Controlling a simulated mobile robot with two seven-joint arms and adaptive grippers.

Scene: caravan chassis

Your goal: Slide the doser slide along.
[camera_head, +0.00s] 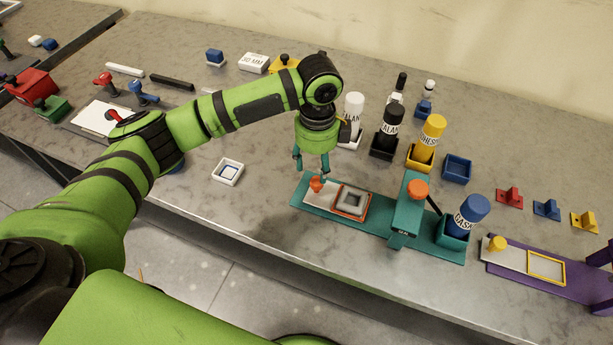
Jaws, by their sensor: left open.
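The doser is a long teal base (378,222) on the grey table, with a white slide plate (327,197) lying on its left part. An orange knob (317,184) stands at the left end of the plate. An orange frame (351,201) with a grey square ring in it sits on the plate's right part. A teal bridge (408,211) with an orange knob on top stands to the right of the plate. My left gripper (311,169) points down with its teal fingers apart, just above the plate's knob. I cannot tell whether they touch it. My right gripper is out of view.
A blue-capped bottle (470,211) leans in a holder at the base's right end. White, black and yellow bottles (430,140) stand behind. A purple doser (560,280) with a yellow knob is at the right. A small white tray (228,171) lies left of my gripper.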

